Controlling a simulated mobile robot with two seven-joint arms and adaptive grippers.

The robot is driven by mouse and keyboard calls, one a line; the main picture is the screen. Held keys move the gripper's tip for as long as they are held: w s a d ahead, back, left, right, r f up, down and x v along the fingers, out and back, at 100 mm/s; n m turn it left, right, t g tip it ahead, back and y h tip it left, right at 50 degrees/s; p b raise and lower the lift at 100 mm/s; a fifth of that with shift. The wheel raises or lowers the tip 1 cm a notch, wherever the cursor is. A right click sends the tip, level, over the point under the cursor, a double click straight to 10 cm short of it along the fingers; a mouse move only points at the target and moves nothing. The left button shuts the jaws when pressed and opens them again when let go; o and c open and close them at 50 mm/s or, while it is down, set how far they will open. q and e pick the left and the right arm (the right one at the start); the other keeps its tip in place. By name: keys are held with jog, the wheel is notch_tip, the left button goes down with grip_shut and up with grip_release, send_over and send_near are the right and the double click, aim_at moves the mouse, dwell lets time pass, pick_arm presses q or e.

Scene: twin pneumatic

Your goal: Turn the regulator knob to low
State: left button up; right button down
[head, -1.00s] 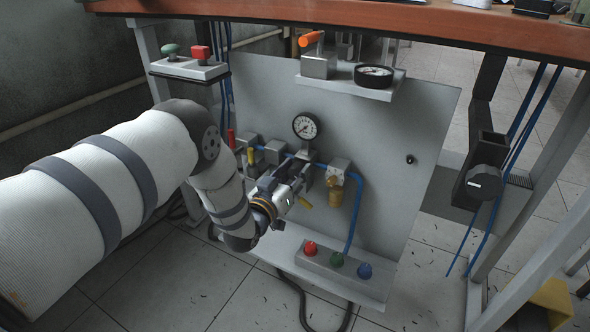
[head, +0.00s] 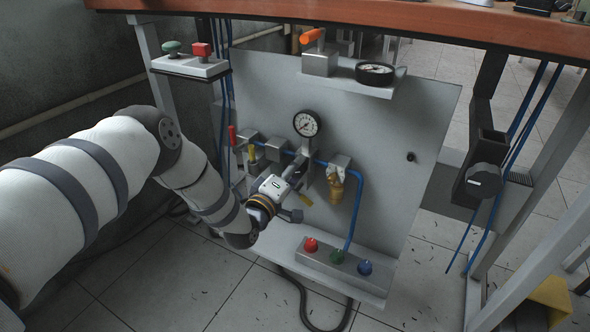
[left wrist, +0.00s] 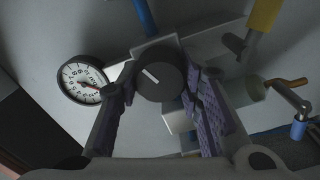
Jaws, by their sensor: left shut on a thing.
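The regulator knob (left wrist: 160,78) is black and round with a white pointer line, seen face-on in the left wrist view. The line slants toward the upper left. My left gripper (left wrist: 165,92) is shut on the knob, one dark ridged finger on each side. In the head view my left gripper (head: 297,170) reaches the panel just below the pressure gauge (head: 307,123), and it hides the knob there. The gauge also shows in the left wrist view (left wrist: 82,79), left of the knob, with a red needle. My right gripper is not in view.
The grey panel (head: 385,110) carries blue tubing (head: 356,205), a brass-coloured filter (head: 335,183) and a red-handled valve (head: 232,136). A ledge below has red (head: 311,245), green (head: 337,257) and blue (head: 365,267) buttons.

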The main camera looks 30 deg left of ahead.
pick_arm(q)
jog(key=n, duration=0.2)
jog(key=n+b, duration=0.1)
jog(key=n, duration=0.3)
jog(key=shift+f+b, duration=0.3)
jog(key=shift+f, duration=0.05)
jog(key=n+b, duration=0.1)
jog(key=n, duration=0.4)
jog(key=shift+d+b, duration=0.1)
jog(key=shift+b, duration=0.3)
jog(key=shift+n+b, duration=0.35)
jog(key=shift+n, duration=0.55)
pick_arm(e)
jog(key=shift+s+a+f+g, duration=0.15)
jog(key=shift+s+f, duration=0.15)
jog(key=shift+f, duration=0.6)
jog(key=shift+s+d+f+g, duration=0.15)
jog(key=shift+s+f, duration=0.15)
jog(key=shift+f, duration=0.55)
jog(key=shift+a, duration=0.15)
pick_arm(q)
jog(key=o, duration=1.2)
jog(key=shift+r, duration=0.1)
jog(key=s, duration=1.2)
jog(key=shift+d, duration=0.35)
